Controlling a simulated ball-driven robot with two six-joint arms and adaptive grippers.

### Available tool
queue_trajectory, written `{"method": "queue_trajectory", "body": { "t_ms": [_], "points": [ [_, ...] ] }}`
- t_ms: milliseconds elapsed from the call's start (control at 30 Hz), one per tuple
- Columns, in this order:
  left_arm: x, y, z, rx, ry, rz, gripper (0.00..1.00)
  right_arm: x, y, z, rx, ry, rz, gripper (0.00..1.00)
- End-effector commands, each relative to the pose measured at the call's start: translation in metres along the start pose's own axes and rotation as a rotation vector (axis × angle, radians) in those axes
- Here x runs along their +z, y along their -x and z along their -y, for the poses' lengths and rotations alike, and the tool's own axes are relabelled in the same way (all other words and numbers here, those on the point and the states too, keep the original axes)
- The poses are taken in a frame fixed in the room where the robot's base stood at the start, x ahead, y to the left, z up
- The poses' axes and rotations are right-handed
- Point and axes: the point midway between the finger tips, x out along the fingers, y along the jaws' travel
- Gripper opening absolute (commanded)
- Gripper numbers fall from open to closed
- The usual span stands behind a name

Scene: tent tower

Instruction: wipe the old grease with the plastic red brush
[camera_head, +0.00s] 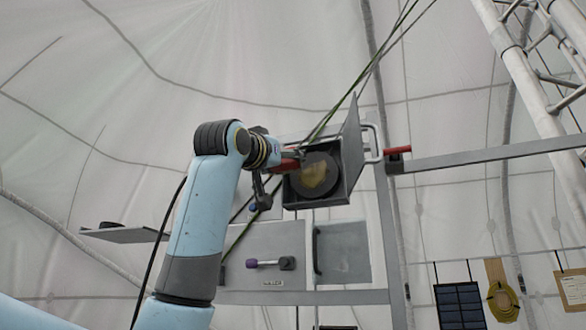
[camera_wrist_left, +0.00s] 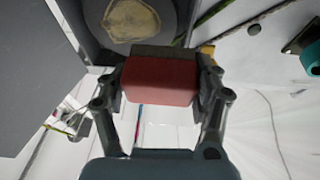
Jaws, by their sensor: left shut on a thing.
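My left gripper (camera_head: 277,168) is shut on the red brush (camera_head: 290,165), beside the open grey box. In the left wrist view, the brush's red block (camera_wrist_left: 158,82) sits between the two fingers, with a dark strip along its far side. The old grease (camera_head: 314,175) is a yellowish patch on a dark round disc inside the box. The grease also shows in the wrist view (camera_wrist_left: 132,18), just beyond the brush. I see a gap between the brush and the patch there; bristle contact with the disc cannot be told. My right gripper is out of view.
The box's open door (camera_head: 352,135) stands out on the right with a white handle (camera_head: 373,144). A red-ended grey rail (camera_head: 470,156) runs right. Below are a panel with a purple-knobbed lever (camera_head: 268,264) and another panel (camera_head: 343,252). A shelf (camera_head: 125,234) is at left.

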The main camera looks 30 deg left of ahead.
Motion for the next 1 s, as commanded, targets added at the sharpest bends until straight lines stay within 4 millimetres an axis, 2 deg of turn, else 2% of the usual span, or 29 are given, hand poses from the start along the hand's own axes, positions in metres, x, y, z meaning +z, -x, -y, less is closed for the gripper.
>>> {"method": "queue_trajectory", "body": {
  "t_ms": [200,633,1000],
  "points": [
    [-0.006,0.018,-0.002,0.002,0.002,-0.002,0.14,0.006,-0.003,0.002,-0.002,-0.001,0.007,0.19],
    [-0.007,0.022,-0.003,0.005,0.003,0.000,0.14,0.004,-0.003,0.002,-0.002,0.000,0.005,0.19],
    [-0.016,0.048,-0.005,0.006,0.003,-0.001,0.14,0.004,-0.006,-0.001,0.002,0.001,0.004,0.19]
  ]
}}
